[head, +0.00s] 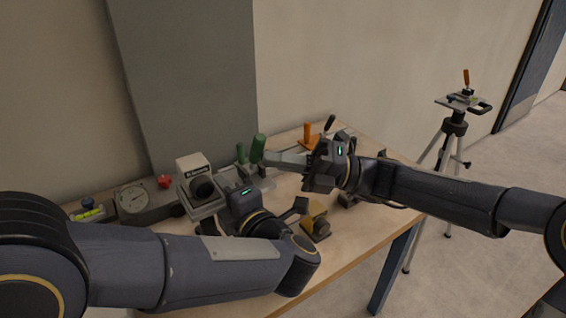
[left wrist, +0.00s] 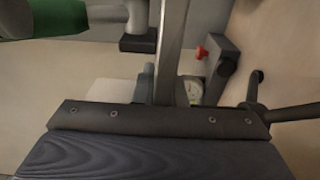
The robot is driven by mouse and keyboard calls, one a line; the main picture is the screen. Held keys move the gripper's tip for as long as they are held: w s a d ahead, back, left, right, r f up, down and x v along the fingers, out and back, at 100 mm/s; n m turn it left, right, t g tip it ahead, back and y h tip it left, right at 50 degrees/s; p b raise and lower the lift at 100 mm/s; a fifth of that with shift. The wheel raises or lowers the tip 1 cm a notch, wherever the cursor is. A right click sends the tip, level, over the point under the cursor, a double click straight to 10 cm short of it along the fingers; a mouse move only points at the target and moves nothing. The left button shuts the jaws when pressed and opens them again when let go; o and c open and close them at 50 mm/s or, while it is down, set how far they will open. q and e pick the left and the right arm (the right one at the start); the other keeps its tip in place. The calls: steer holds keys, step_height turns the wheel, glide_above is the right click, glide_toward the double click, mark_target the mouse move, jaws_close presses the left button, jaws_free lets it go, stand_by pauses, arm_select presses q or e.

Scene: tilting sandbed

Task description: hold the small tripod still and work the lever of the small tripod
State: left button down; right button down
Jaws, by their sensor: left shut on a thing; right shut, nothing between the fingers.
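The only tripod I make out (head: 455,127) stands upright on the floor at the right in the head view, apart from both grippers. An orange upright lever (head: 466,77) rises from its top plate. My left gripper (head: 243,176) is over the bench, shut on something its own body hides. The left wrist view shows a grey bar (left wrist: 172,50) ahead of the palm and a green handle (left wrist: 45,18) at upper left. My right gripper (head: 268,158) is shut and empty, its tips close beside a green handle (head: 258,148); whether they touch I cannot tell.
The wooden bench (head: 345,238) is crowded: a white box with a black round front (head: 193,166), a dial gauge (head: 133,198), a red knob (head: 164,181), an orange handle (head: 307,132) and a yellow block (head: 315,210). A wall stands behind. Floor is open at right.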

steer(key=shift+w+a+r, duration=0.2)
steer(key=shift+w+r, duration=0.15)
steer(key=shift+r, duration=0.1)
stand_by(0.4)
arm_select(q)
steer(key=shift+d, duration=0.1)
arm_select(e)
steer(key=shift+w+a+r, duration=0.6)
steer(key=shift+w+r, duration=0.2)
steer(key=shift+w+a+r, duration=0.3)
steer(key=shift+w+a, duration=0.3)
steer(key=shift+w, duration=0.2)
steer(key=shift+w+a, duration=0.3)
steer(key=shift+w, duration=0.25)
